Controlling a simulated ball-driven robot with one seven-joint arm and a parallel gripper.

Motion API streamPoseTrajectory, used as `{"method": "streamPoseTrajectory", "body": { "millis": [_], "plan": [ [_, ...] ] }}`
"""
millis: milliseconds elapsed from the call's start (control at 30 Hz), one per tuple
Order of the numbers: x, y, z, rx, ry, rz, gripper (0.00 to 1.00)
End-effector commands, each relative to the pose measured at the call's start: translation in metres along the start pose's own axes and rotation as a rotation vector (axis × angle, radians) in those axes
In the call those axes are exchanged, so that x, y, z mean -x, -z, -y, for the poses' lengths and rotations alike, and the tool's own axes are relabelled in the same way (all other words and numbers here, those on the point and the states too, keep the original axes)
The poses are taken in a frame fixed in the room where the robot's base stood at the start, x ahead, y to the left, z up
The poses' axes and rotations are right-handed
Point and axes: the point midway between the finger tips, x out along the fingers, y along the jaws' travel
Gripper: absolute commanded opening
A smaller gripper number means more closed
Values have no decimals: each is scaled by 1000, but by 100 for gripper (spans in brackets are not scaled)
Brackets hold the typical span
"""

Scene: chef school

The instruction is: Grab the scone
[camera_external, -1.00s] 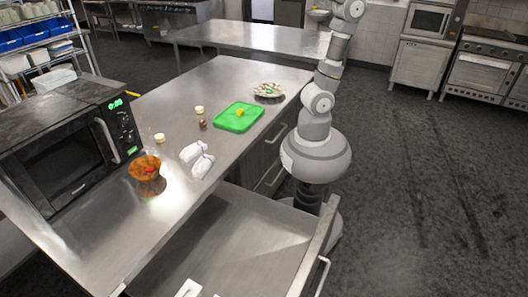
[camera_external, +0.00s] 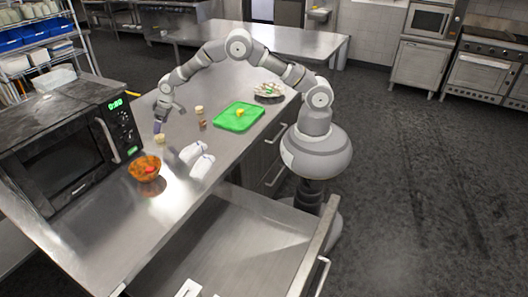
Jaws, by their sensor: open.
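A small pale round piece, which looks like a scone (camera_external: 159,139), sits on the steel counter just right of the microwave. A similar pale piece (camera_external: 199,109) stands farther back, close to a small brown item (camera_external: 202,123); at this size I cannot tell for sure which is the scone. My gripper (camera_external: 158,128) points down just above the nearer pale piece. It is open, and no object shows held in it. I cannot tell whether the fingertips touch the piece or are apart from it.
A black microwave (camera_external: 68,150) stands left of the gripper. An orange-brown bowl (camera_external: 145,170) and white cloth-like items (camera_external: 198,160) lie in front. A green board (camera_external: 238,117) and a plate (camera_external: 268,91) are behind right. An open drawer (camera_external: 235,240) juts out in front.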

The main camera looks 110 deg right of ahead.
Motion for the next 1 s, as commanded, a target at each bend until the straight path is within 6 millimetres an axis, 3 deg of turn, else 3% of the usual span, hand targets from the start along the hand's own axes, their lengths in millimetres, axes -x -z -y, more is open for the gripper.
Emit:
{"method": "streamPoseTrajectory", "body": {
  "millis": [400, 633, 900, 1000],
  "plan": [
    [-58, -8, 1, 1, 1, -1, 87],
    [-59, -6, 1, 1, 1, -2, 87],
    [-59, -6, 1, 1, 1, -2, 27],
    [-59, -6, 1, 1, 1, -2, 26]
  ]
}}
